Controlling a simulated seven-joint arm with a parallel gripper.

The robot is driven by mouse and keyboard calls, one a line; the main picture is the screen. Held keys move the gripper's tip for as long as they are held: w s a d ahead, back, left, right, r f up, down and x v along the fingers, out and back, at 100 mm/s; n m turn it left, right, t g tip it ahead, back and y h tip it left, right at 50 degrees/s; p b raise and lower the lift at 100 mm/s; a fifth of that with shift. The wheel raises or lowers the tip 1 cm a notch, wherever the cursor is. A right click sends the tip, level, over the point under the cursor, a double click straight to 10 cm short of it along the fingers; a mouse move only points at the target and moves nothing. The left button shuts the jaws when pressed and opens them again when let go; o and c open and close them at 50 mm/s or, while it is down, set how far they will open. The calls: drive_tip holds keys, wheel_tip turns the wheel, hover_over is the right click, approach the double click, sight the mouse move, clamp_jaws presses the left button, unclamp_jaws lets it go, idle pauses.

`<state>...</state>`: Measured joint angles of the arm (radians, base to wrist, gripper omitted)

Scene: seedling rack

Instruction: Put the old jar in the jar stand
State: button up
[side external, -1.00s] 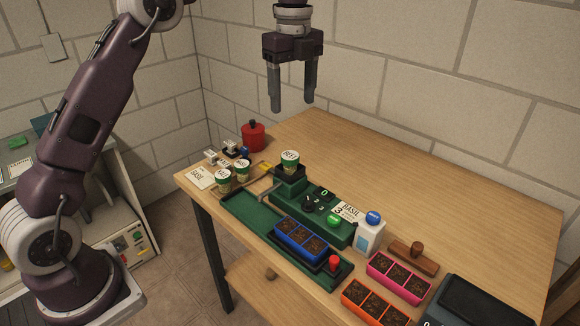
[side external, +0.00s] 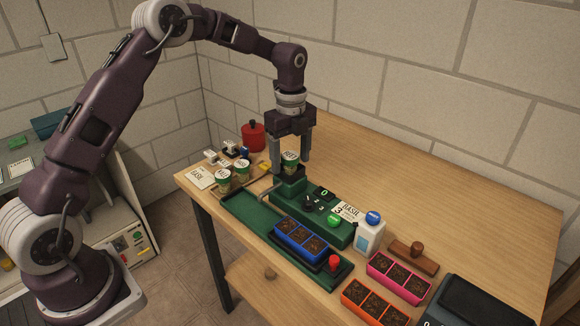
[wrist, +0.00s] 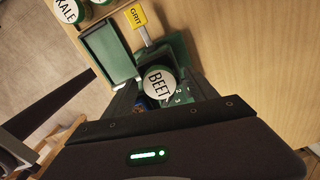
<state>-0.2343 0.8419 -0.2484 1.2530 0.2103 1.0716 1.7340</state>
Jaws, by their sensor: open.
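A jar with a white lid reading BEET (side external: 290,164) stands upright on the raised holder of the green seeding machine (side external: 318,217); its lid also shows in the wrist view (wrist: 159,82). My gripper (side external: 290,172) points down with its open fingers on either side of this jar, apparently not closed on it. The fingers partly hide the jar. Two similar jars stand to the left, one (side external: 223,180) nearer the table edge and one (side external: 242,170) beside it. The wrist view shows a KALE lid (wrist: 67,9) there. Their stand is mostly hidden beneath them.
A yellow GRIT tag (wrist: 137,16) lies near the machine. A red pot (side external: 253,137) stands behind. A blue seedling tray (side external: 301,240) sits on the machine's green track (side external: 245,215). A white bottle (side external: 369,235) and pink tray (side external: 398,279) are right. The back right table is clear.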

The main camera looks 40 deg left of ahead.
sight(290, 155)
clamp_jaws()
drive_tip(key=shift+r, duration=0.25)
wheel_tip(290, 155, up, 9)
drive_tip(key=shift+w+a+f, duration=0.1)
drive_tip(key=shift+a+f, duration=0.05)
drive_tip(key=w+a+f, duration=0.1)
drive_tip(key=a+f, duration=0.3)
drive_tip(key=a, duration=0.3)
drive_tip(key=w+a+f, duration=0.2)
drive_tip(key=a+f, duration=0.1)
drive_tip(key=a, duration=0.5)
wheel_tip(290, 155, down, 10)
drive_tip(key=shift+a+f, duration=0.1)
drive_tip(key=shift+f, duration=0.1)
